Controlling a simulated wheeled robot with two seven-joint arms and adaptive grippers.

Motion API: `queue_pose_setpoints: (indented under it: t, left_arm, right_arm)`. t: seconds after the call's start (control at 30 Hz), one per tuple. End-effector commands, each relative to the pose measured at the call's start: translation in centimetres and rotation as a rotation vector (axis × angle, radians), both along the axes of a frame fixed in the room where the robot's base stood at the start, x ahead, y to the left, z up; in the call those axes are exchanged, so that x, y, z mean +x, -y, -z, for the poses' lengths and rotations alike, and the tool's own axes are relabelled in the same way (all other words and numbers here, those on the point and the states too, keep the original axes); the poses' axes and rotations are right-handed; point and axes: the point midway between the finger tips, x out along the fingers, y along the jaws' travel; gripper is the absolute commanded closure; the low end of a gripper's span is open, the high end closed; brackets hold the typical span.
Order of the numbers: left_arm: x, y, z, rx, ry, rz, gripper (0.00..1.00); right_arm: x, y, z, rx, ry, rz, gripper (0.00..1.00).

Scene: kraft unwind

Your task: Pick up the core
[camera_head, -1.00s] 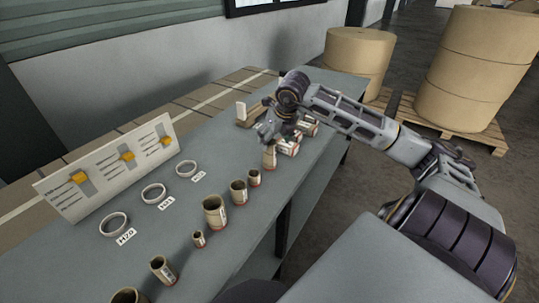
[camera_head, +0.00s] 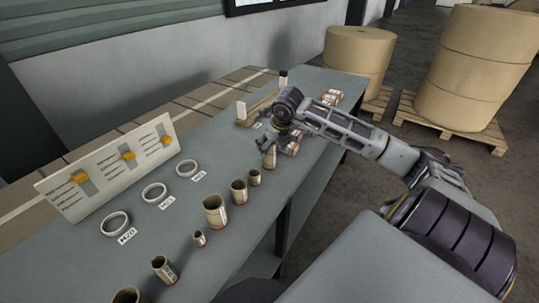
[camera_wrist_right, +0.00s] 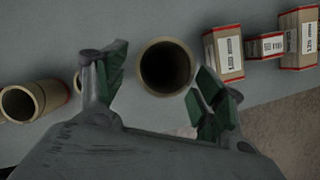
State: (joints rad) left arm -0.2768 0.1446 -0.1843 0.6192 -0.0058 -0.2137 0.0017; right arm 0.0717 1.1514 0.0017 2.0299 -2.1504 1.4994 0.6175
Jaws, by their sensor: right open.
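A kraft cardboard core (camera_head: 269,160) stands upright on the grey bench, directly below my right gripper (camera_head: 270,140). In the right wrist view I look down into the open top of this core (camera_wrist_right: 146,82). The green-padded fingers of my right gripper (camera_wrist_right: 160,82) are open, one on either side of it. I cannot tell whether either finger touches it. More cores stand or lie in a row along the bench, such as a large one (camera_head: 215,211) and a small one (camera_head: 254,177). My left gripper is out of view.
Small red-and-white boxes (camera_head: 291,147) stand close to the right of the core; they also show in the wrist view (camera_wrist_right: 225,52). White rings (camera_head: 154,192) with labels lie before a slanted panel (camera_head: 110,165). Large paper rolls (camera_head: 358,52) stand on pallets behind.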

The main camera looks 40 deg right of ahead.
Motion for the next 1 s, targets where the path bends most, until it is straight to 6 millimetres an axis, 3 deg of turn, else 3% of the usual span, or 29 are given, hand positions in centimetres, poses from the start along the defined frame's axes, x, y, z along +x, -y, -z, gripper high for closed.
queue_pose_setpoints:
  t: [0.43,1.0]
  left_arm:
    - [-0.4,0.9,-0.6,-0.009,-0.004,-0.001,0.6]
    - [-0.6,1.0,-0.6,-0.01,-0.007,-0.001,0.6]
  right_arm:
    - [1.4,0.3,3.7,0.001,-0.001,0.002,0.31]
    - [1.6,0.3,4.1,0.0,0.0,0.001,0.32]
